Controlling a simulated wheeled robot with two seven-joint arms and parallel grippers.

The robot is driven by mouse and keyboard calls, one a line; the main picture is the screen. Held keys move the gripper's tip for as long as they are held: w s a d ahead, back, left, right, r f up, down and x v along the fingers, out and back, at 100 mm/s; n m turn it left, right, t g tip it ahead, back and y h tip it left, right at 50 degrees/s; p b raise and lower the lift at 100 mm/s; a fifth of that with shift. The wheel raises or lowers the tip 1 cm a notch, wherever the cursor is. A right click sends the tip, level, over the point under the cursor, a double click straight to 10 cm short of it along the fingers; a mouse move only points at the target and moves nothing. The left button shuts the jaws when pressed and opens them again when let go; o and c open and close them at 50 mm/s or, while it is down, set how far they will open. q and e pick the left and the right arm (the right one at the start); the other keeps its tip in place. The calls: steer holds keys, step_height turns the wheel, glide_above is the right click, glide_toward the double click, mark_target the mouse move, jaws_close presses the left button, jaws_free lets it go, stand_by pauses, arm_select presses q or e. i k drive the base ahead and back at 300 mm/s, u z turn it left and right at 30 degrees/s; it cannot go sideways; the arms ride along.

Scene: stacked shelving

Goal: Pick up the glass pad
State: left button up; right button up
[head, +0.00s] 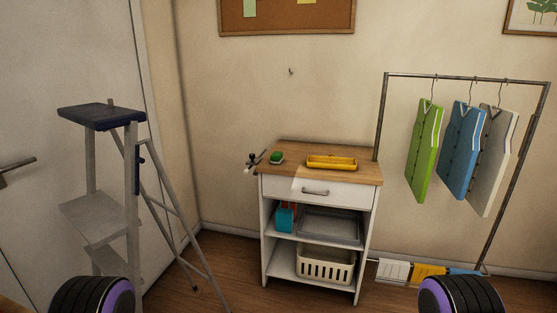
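A small green pad-like item (277,155) lies at the back left of the wooden top of a white cabinet (330,172). It seems to sit on a dark flat base, but it is too small to tell. No other thing in view is clearly a glass pad, and I cannot tell for certain that this is it. Neither of my grippers shows. Only two dark rounded parts with purple rims, likely my own arms, show at the bottom left and bottom right, well apart from the cabinet.
A yellow tray (332,163) lies right of the green item. Dark-handled items (256,161) stick out at the cabinet's left side. The shelves hold a blue container (285,218), a grey tray (330,228) and a cream basket (326,266). A stepladder (132,195) stands left, a clothes rack (382,115) right.

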mark_target(276, 158)
steer(key=z, duration=0.4)
steer(key=i, duration=1.6)
steer(key=z, duration=0.25)
